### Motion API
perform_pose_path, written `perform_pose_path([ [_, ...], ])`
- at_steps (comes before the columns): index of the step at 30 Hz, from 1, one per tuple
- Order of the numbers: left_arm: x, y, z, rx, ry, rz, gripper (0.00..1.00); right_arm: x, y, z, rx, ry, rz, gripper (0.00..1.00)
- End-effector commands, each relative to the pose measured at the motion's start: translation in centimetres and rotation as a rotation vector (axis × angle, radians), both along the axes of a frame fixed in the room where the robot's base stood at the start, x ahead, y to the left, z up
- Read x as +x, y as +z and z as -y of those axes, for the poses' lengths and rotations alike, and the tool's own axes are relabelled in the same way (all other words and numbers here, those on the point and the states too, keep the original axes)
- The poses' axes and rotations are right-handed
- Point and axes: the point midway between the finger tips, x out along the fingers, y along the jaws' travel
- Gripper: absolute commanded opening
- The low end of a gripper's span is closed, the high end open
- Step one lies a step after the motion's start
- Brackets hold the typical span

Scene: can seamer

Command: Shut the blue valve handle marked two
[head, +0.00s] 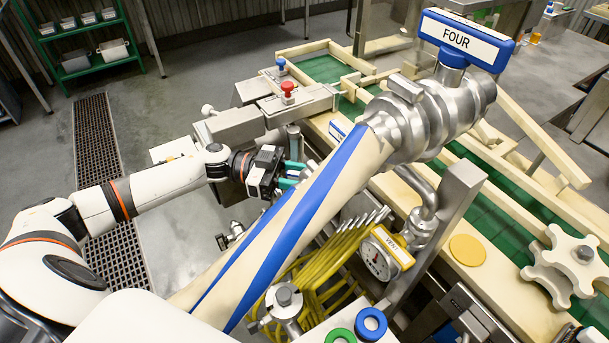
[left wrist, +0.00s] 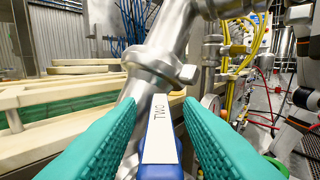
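The blue valve handle marked two (left wrist: 162,140) shows in the left wrist view. Its white label reads TWO, and its blue grip (left wrist: 161,172) is at the bottom edge. It joins a silver pipe valve behind it. My left gripper (left wrist: 160,97) is open, with one teal finger on each side of the handle and visible gaps between. In the head view my left gripper (head: 287,176) is beside the striped hose, which partly hides its fingertips. I cannot make out handle two for certain there. My right gripper is not in view.
A blue handle marked FOUR (head: 463,40) tops a large silver valve. The thick blue-striped hose (head: 300,215) crosses in front of my left gripper. Yellow tubes (head: 320,262), a VENT gauge (head: 378,262) and a green conveyor (head: 500,206) are close by.

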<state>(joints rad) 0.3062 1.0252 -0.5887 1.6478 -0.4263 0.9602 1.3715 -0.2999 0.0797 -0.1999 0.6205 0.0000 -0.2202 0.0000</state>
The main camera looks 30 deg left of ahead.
Motion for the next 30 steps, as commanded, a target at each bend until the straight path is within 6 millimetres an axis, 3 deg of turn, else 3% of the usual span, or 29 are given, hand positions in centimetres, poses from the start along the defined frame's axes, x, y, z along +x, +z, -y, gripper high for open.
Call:
perform_pose_path([
  [1,0.0,0.0,0.0,0.0,0.0,0.0,0.28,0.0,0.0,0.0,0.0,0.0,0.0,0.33],
  [6,0.0,0.0,0.0,0.0,0.0,0.0,0.0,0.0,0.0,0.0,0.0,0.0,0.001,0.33],
  [17,0.1,-0.1,-0.1,0.001,-0.034,0.003,0.0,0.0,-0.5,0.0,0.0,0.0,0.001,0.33],
  [30,0.2,-0.2,0.0,0.0,-0.338,0.007,0.0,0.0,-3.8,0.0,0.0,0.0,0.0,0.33],
])
